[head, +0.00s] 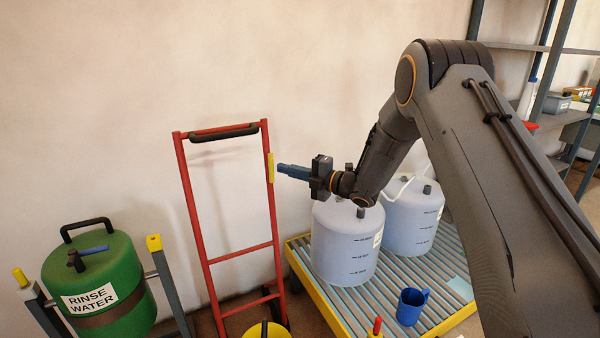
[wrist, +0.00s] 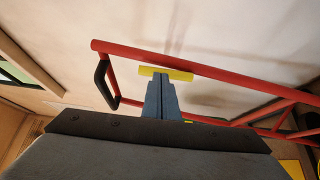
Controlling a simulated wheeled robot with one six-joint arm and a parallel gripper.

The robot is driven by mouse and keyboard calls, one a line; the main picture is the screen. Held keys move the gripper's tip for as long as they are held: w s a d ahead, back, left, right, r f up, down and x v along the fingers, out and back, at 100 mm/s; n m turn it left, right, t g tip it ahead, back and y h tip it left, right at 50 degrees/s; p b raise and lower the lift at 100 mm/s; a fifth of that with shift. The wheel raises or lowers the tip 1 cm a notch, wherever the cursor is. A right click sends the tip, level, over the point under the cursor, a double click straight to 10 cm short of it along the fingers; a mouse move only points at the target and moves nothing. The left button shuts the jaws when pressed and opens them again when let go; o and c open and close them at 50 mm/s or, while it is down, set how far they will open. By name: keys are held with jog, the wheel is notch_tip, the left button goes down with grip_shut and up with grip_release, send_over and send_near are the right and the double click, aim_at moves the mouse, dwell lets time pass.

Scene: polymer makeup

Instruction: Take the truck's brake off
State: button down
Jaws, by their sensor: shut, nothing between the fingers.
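The truck is a red hand truck (head: 206,230) with a black top handle (head: 223,132), standing against the wall. A yellow bar (head: 271,168), perhaps the brake lever, lies along its right upright. In the wrist view the yellow bar (wrist: 180,74) lies nearly in line with the red upright (wrist: 225,88). My gripper (head: 281,169) is shut and empty, its blue-grey fingers pointing left at the bar. In the wrist view the fingertips (wrist: 161,76) are at the bar's middle; I cannot tell whether they touch. The truck's lower end is partly hidden.
Two white jugs (head: 345,245) and a blue mug (head: 410,305) stand on a yellow-edged slatted platform (head: 310,285), right of the truck. A green rinse water drum (head: 108,265) in a grey stand is at left. Shelves (head: 560,115) are at right. Bare wall lies behind the truck.

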jog(key=shift+w+a, duration=0.3)
jog(key=shift+a, duration=0.35)
